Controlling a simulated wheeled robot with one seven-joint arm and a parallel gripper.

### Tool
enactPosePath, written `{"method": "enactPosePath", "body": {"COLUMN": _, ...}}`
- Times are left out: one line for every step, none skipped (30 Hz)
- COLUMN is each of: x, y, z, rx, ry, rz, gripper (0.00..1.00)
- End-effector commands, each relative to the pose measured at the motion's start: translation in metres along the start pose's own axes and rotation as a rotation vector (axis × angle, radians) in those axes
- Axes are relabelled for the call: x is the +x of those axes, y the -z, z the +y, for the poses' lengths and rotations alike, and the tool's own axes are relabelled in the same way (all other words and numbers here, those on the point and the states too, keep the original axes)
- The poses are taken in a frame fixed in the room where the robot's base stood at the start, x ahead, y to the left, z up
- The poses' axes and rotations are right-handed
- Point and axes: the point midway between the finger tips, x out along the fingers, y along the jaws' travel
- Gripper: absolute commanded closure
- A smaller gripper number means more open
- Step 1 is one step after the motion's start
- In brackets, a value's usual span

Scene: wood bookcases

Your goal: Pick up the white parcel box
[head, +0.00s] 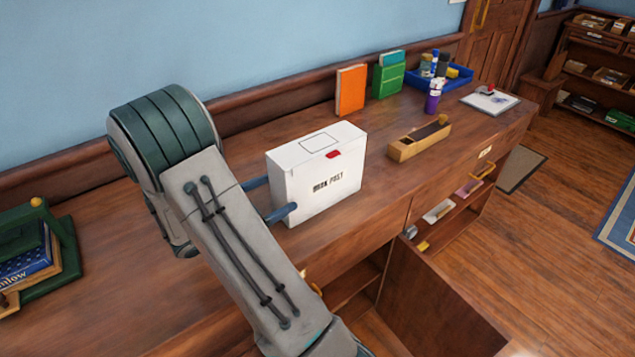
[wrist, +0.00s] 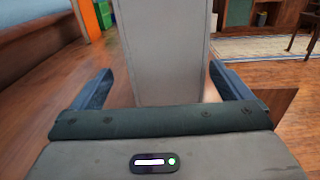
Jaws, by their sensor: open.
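The white parcel box (head: 312,190) stands upright on the wooden counter, with dark lettering on its front and a red mark at its top edge. In the wrist view its near end (wrist: 165,50) shows as a grey upright face between my fingers. My gripper (head: 281,194) is open at the box's left end, its blue fingers pointing right. The front finger overlaps the box's front left edge; the back finger's tip is hidden behind the box. In the wrist view my gripper (wrist: 160,72) has a finger on each side of the box, with gaps visible.
Right of the box are a wooden tray (head: 407,150), an orange book (head: 351,90), a green book (head: 388,80), a purple bottle (head: 432,102) and a blue bin (head: 460,76). A green stand with books (head: 40,255) is at left. A cabinet door (head: 435,305) hangs open below.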

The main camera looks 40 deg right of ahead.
Motion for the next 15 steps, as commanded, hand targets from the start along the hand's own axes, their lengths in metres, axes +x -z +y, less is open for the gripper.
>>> {"method": "enactPosePath", "body": {"x": 0.007, "y": 0.0, "z": -0.001, "rx": 0.0, "ry": 0.002, "rz": 0.0, "gripper": 0.02}}
{"method": "enactPosePath", "body": {"x": 0.01, "y": 0.0, "z": -0.001, "rx": 0.0, "ry": 0.002, "rz": 0.0, "gripper": 0.02}}
{"method": "enactPosePath", "body": {"x": 0.013, "y": 0.0, "z": -0.001, "rx": 0.0, "ry": 0.001, "rz": 0.001, "gripper": 0.02}}
{"method": "enactPosePath", "body": {"x": 0.014, "y": 0.0, "z": -0.001, "rx": 0.0, "ry": 0.0, "rz": 0.001, "gripper": 0.02}}
{"method": "enactPosePath", "body": {"x": 0.015, "y": 0.0, "z": -0.001, "rx": 0.0, "ry": 0.0, "rz": 0.001, "gripper": 0.02}}
{"method": "enactPosePath", "body": {"x": 0.018, "y": -0.001, "z": -0.001, "rx": 0.0, "ry": 0.0, "rz": 0.001, "gripper": 0.02}}
{"method": "enactPosePath", "body": {"x": 0.02, "y": -0.001, "z": -0.002, "rx": 0.0, "ry": 0.0, "rz": 0.001, "gripper": 0.02}}
{"method": "enactPosePath", "body": {"x": 0.023, "y": -0.002, "z": -0.003, "rx": 0.0, "ry": 0.002, "rz": 0.001, "gripper": 0.02}}
{"method": "enactPosePath", "body": {"x": 0.029, "y": -0.003, "z": -0.004, "rx": 0.001, "ry": 0.004, "rz": 0.001, "gripper": 0.02}}
{"method": "enactPosePath", "body": {"x": 0.033, "y": -0.004, "z": -0.005, "rx": 0.001, "ry": 0.003, "rz": 0.001, "gripper": 0.02}}
{"method": "enactPosePath", "body": {"x": 0.038, "y": -0.005, "z": -0.007, "rx": 0.0, "ry": 0.004, "rz": 0.001, "gripper": 0.02}}
{"method": "enactPosePath", "body": {"x": 0.045, "y": -0.006, "z": -0.009, "rx": 0.0, "ry": 0.005, "rz": 0.002, "gripper": 0.02}}
{"method": "enactPosePath", "body": {"x": 0.049, "y": -0.006, "z": -0.01, "rx": -0.001, "ry": 0.003, "rz": 0.002, "gripper": 0.02}}
{"method": "enactPosePath", "body": {"x": 0.053, "y": -0.005, "z": -0.009, "rx": -0.001, "ry": 0.004, "rz": 0.002, "gripper": 0.02}}
{"method": "enactPosePath", "body": {"x": 0.058, "y": -0.005, "z": -0.009, "rx": -0.001, "ry": 0.003, "rz": 0.001, "gripper": 0.02}}
